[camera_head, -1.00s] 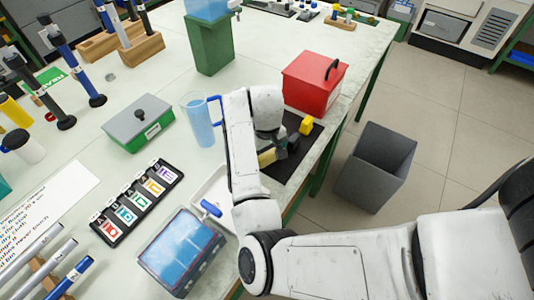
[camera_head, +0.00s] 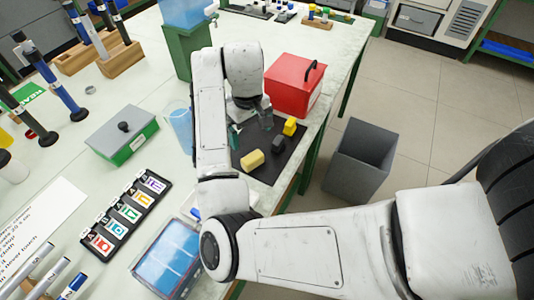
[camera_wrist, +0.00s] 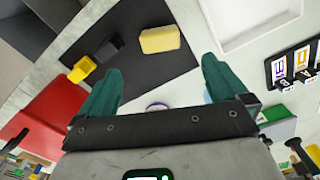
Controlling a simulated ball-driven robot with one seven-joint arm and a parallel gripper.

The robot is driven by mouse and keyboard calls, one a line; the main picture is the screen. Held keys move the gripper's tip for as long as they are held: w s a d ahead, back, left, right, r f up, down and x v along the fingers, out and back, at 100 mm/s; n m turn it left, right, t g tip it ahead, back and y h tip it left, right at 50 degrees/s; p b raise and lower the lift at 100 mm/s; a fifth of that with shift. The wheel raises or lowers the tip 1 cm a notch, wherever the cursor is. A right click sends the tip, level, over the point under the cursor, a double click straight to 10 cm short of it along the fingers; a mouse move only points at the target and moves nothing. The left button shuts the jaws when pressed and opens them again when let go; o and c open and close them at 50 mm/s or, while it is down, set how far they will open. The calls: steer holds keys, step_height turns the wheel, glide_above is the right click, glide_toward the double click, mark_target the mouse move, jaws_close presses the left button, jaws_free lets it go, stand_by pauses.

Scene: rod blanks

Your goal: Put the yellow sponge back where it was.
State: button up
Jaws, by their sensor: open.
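The yellow sponge (camera_head: 252,159), a pale yellow block, lies on the black mat (camera_head: 262,176) near the table's right edge. In the wrist view the sponge (camera_wrist: 161,39) lies beyond my fingertips, near the edge of the mat (camera_wrist: 150,72). My gripper (camera_head: 250,129) is over the far part of the mat, apart from the sponge. In the wrist view its two teal fingers (camera_wrist: 161,76) are spread wide with nothing between them.
A dark grey object (camera_head: 278,145) and a bright yellow piece (camera_head: 290,126) sit beside the sponge on the mat. A red box (camera_head: 294,86) stands behind. A blue-tinted pitcher (camera_head: 180,128) is left of my arm. A grey bin (camera_head: 350,180) stands on the floor.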

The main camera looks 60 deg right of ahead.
steer(key=s+d+f+n+t+h, duration=0.1)
steer(key=s+d+f+h, duration=0.25)
steer(key=s, duration=0.35)
steer(key=s+a+f+n+y, duration=0.1)
steer(key=s+a+f, duration=0.3)
steer(key=s+a, duration=0.2)
steer(key=s+a+f+n+y, duration=0.1)
steer(key=s+a+f, duration=0.4)
steer(key=a, duration=0.5)
steer(key=shift+s+a+n+y, duration=0.35)
steer(key=shift+s+y, duration=0.3)
steer(key=shift+s, duration=0.35)
